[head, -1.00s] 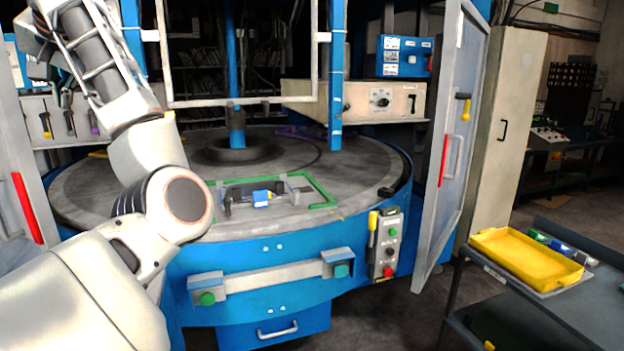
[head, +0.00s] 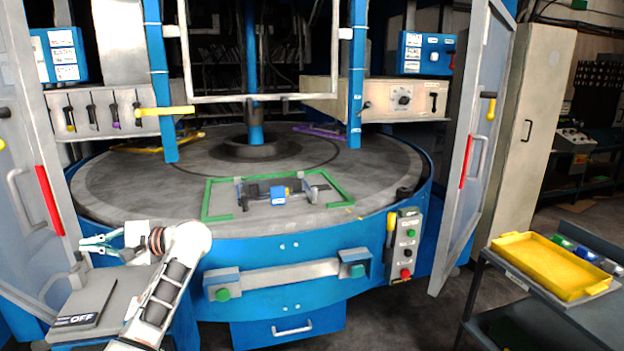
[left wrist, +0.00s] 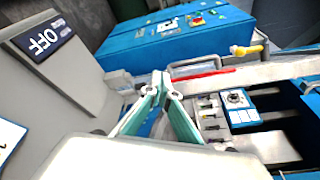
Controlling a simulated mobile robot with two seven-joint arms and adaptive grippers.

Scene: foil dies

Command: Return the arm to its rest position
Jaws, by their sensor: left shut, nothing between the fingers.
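My left gripper (head: 103,244) is shut and empty at the lower left of the head view, its teal fingers pointing left. The arm is folded low, in front of the machine's left side. In the left wrist view the closed fingers (left wrist: 160,82) meet at their tips, with nothing between them. A grey panel with an "OFF" display (head: 76,320) lies below and left of the gripper; the display also shows in the left wrist view (left wrist: 44,40). My right gripper is not in view.
A round grey turntable (head: 370,170) carries a green frame (head: 207,200) around a fixture with a blue block (head: 279,196). Open cabinet doors stand at left (head: 22,165) and right (head: 470,170). A yellow tray (head: 550,265) sits on a cart at right.

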